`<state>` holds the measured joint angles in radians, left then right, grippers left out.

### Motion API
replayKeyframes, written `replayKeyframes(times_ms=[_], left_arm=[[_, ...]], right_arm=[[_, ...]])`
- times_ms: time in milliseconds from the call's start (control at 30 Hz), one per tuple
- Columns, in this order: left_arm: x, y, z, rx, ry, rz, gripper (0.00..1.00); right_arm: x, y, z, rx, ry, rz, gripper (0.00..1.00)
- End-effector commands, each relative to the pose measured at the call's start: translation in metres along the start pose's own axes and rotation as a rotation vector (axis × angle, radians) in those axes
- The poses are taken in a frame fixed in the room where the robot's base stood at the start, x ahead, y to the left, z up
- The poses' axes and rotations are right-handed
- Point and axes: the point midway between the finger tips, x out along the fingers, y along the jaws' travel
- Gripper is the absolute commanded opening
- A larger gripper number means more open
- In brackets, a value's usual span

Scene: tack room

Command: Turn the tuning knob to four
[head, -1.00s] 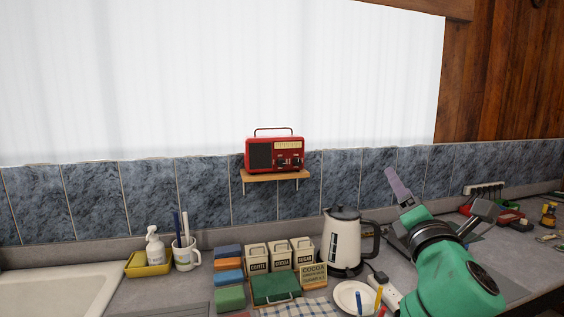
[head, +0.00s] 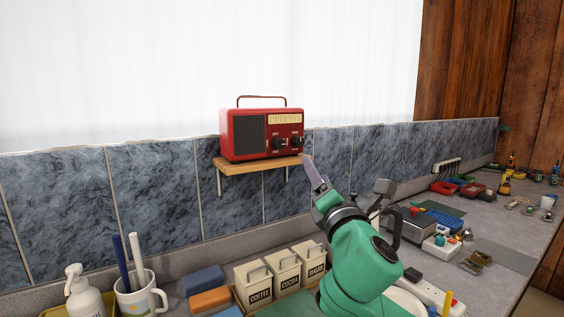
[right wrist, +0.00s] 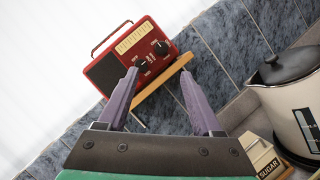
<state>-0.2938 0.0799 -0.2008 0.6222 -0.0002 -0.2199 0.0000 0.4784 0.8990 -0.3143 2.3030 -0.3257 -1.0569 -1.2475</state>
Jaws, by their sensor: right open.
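A red radio (head: 245,135) with a dark speaker grille and pale dial sits on a small wooden shelf (head: 262,164) on the tiled wall. Two dark knobs show on its front: a left knob (head: 277,144) and a right knob (head: 296,142). In the right wrist view the radio (right wrist: 103,73) looks tilted, with the left knob (right wrist: 142,68) and right knob (right wrist: 161,48) beyond the fingers. The knob labels are too small to read surely, as are their settings. My right gripper (head: 350,180) is open and empty, below and right of the radio, apart from it. My left gripper is out of view.
Three canisters (head: 284,271), a mug (head: 140,297) and a soap bottle (head: 84,293) stand on the counter below. A kettle (right wrist: 290,105) stands right of the fingers in the right wrist view. Trays and small items (head: 450,185) lie farther right.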

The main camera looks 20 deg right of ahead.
Motion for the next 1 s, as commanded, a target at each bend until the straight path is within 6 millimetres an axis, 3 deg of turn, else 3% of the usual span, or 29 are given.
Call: replayKeyframes(times_ms=[67, 233, 600, 700, 1000], left_arm=[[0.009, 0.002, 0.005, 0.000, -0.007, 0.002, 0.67], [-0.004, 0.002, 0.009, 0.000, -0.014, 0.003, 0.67], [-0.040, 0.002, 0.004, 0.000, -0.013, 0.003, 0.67], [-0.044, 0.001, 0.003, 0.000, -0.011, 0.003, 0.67], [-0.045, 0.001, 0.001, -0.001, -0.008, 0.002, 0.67]], right_arm=[[-0.002, -0.007, -0.006, 0.000, -0.001, 0.000, 0.67], [0.018, -0.003, -0.001, 0.001, -0.002, -0.002, 0.67], [0.114, -0.001, -0.001, 0.003, -0.001, -0.001, 0.67], [0.132, -0.002, -0.002, 0.002, -0.001, -0.001, 0.67], [0.144, -0.005, -0.005, -0.001, 0.000, 0.000, 0.67]])
